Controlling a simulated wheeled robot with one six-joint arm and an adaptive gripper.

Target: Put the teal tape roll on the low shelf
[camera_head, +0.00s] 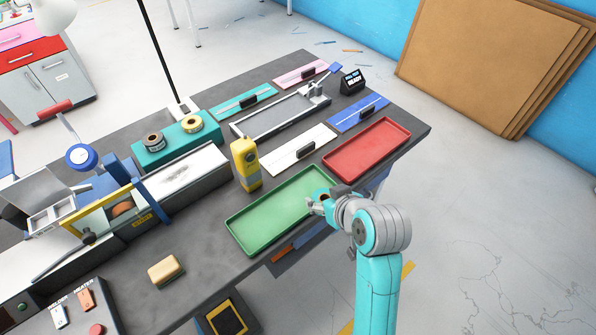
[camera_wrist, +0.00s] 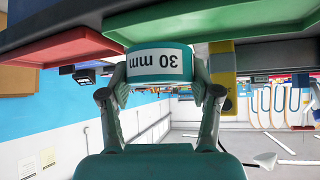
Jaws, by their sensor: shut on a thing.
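My gripper (camera_head: 318,203) is shut on the teal tape roll (camera_head: 321,193) at the right end of the green tray (camera_head: 254,243). In the wrist view the roll (camera_wrist: 160,64) shows a white label reading "30 mm", upside down, with a finger of my gripper (camera_wrist: 163,92) on each side. The roll appears close to the tray rim; I cannot tell whether they touch. Below the workbench's front edge, a lower surface (camera_head: 283,266) holds orange and blue items. It may be the low shelf, mostly hidden by the bench top and my arm.
A red tray (camera_head: 366,149) lies right of the green one. A yellow bottle-like device (camera_head: 245,164) stands behind the green tray. A teal stand (camera_head: 164,154) holds two other rolls. A tan block (camera_head: 165,270) lies at the front left. Open floor is at the right.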

